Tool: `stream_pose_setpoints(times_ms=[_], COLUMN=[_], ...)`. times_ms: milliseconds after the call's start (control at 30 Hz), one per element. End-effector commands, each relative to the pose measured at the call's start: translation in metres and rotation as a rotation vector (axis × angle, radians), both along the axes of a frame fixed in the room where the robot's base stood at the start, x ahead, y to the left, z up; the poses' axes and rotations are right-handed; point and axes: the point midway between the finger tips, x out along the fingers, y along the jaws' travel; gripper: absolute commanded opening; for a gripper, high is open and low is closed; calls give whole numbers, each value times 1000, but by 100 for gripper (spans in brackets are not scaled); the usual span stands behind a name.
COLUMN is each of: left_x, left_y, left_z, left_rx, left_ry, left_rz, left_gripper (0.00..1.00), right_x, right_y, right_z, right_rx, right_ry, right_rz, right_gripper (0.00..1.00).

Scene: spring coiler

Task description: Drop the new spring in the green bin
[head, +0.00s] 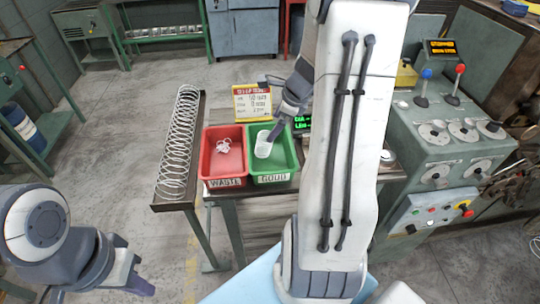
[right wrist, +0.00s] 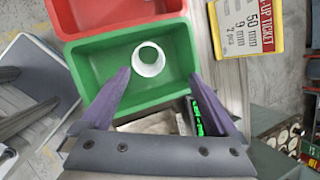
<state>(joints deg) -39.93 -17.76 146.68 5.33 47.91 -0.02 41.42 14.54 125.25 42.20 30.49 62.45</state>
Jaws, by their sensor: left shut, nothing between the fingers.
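The green bin (head: 284,157), labelled GOOD, stands on the table and also shows in the right wrist view (right wrist: 180,92). The new spring, a short whitish coil (head: 263,146), is within the green bin's outline; it shows as a ring in the right wrist view (right wrist: 149,60). Whether it touches the bin floor, I cannot tell. My right gripper (right wrist: 160,75) is above the bin with its fingers wide apart, and the spring is beyond the fingertips, apart from them. My left gripper (head: 110,290) is shut and empty at the lower left, far from the bins.
The red WASTE bin (head: 223,166) adjoins the green one and holds a small tangled white piece (head: 223,146). A long coil (head: 179,145) lies on a rail to its left. A yellow set-up ticket (head: 252,103) stands behind. A control panel machine (head: 450,150) is at right.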

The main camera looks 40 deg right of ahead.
Motion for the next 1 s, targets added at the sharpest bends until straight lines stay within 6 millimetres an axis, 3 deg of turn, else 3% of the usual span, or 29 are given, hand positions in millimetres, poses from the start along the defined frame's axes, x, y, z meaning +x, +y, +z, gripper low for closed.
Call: stream_pose_setpoints(times_ms=[267,700,1000], left_x=[0,0,0], left_y=[0,0,0], left_z=[1,8,8], left_rx=[0,0,0], left_ry=[0,0,0], left_rz=[0,0,0], left_gripper=[0,0,0], right_x=[-3,-36,-45], right_y=[-1,-8,-9], right_z=[7,78,94], right_rx=[-1,-3,-1], right_ry=[-2,-3,1], right_rz=[-1,-2,0], right_gripper=[95,95,95])
